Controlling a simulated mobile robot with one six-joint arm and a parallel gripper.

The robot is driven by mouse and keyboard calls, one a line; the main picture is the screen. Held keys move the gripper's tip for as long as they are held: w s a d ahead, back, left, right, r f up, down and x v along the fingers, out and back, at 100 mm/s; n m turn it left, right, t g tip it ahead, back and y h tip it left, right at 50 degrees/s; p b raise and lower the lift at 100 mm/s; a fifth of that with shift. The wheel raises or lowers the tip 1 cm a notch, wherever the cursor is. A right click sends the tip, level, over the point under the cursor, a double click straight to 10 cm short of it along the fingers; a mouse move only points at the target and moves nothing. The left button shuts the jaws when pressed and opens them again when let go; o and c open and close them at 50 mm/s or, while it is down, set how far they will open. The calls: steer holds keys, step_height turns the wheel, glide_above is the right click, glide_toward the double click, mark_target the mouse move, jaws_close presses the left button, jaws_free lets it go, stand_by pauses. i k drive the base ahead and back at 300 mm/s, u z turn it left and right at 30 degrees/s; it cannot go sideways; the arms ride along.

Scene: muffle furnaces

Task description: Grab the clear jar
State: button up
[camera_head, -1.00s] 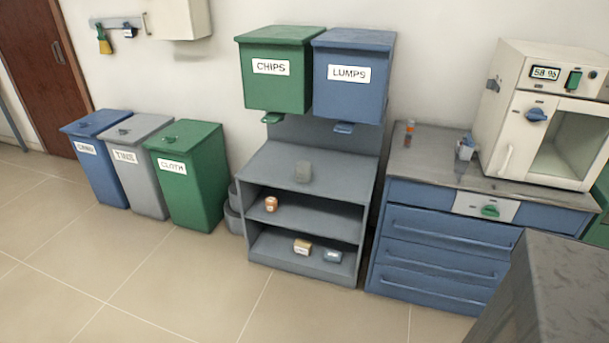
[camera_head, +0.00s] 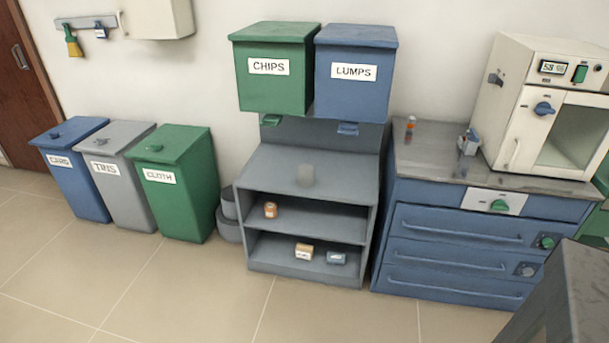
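My gripper is not in view.
An orange-brown jar (camera_head: 270,210) and two small containers sit on lower shelves. A blue drawer cabinet (camera_head: 455,222) stands right. A grey block (camera_head: 580,300) fills the lower right corner. Floor in front is clear.

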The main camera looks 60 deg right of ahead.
mark_target(306, 176)
steer(key=z, duration=0.3)
steer(key=i, duration=1)
steer(key=u, duration=0.2)
